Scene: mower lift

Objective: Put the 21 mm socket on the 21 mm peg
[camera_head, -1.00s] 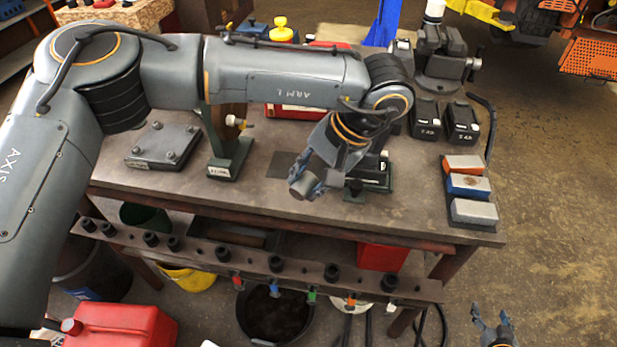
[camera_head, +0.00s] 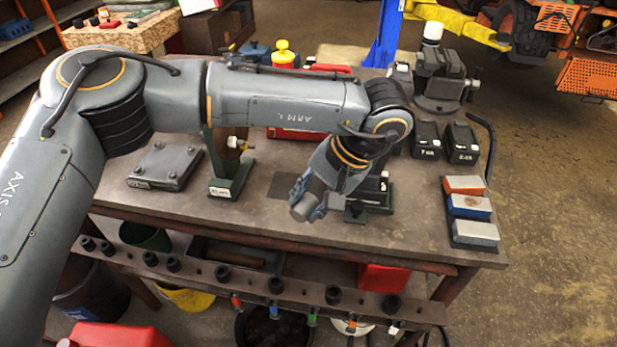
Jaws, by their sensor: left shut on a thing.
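My left gripper (camera_head: 308,198) is shut on a grey cylindrical socket (camera_head: 304,208), held above the front part of the workbench top. The socket's size mark cannot be read. Below it, along the bench front, a rail (camera_head: 200,272) carries several dark sockets, among them one at the right end (camera_head: 392,304) and one near the middle (camera_head: 275,286). The rail shows a gap between the left group and the middle ones. I cannot tell which peg is the 21 mm one. My right gripper is out of view.
The bench top (camera_head: 420,225) is bare at front right. Sanding blocks (camera_head: 468,207), batteries (camera_head: 461,144) and a vise (camera_head: 440,85) stand at its right side. A bolted plate (camera_head: 165,166) and a green stand (camera_head: 230,180) are at left. Coloured tags hang below the rail.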

